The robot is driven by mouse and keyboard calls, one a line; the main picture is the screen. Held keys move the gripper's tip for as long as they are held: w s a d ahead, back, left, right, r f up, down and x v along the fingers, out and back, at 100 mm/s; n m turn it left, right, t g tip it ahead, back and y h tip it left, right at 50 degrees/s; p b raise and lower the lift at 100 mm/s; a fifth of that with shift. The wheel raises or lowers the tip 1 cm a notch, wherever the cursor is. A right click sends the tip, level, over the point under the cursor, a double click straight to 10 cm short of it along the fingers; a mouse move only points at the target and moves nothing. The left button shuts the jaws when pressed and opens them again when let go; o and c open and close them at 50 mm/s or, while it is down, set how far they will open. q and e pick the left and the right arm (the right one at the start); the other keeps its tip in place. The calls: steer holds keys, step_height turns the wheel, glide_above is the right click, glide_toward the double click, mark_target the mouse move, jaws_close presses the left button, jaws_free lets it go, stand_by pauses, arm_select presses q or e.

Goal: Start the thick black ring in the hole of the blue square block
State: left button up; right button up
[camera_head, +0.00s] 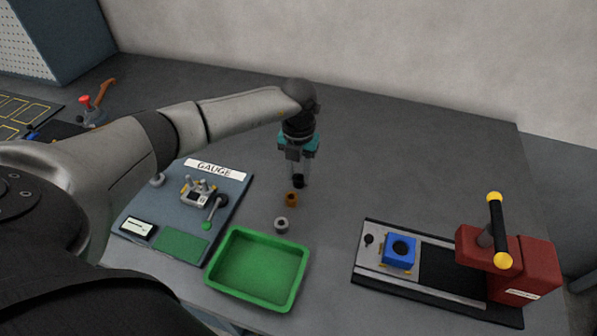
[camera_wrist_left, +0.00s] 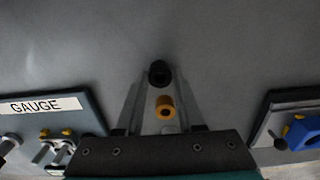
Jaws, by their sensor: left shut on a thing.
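My left gripper (camera_head: 299,178) points down over the middle of the table and is shut on the thick black ring (camera_head: 299,183). The ring also shows between the fingertips in the left wrist view (camera_wrist_left: 159,73). The blue square block (camera_head: 399,262) sits on a fixture at the right, with its dark round hole facing up. Part of the block shows at the right edge of the left wrist view (camera_wrist_left: 302,134). The gripper is apart from the block, to its upper left in the head view. My right gripper is out of view.
An orange ring (camera_head: 291,199) and a grey ring (camera_head: 281,224) stand near the gripper. A green tray (camera_head: 209,279) lies in front, a gauge board (camera_head: 231,196) at left. A red press with a black, yellow-ended handle (camera_head: 539,262) stands right of the block. The back table is clear.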

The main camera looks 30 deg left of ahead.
arm_select(q)
jaws_close()
steer(key=shift+r, duration=0.1)
steer(key=shift+r+p, duration=2.2)
steer(key=shift+r, duration=0.25)
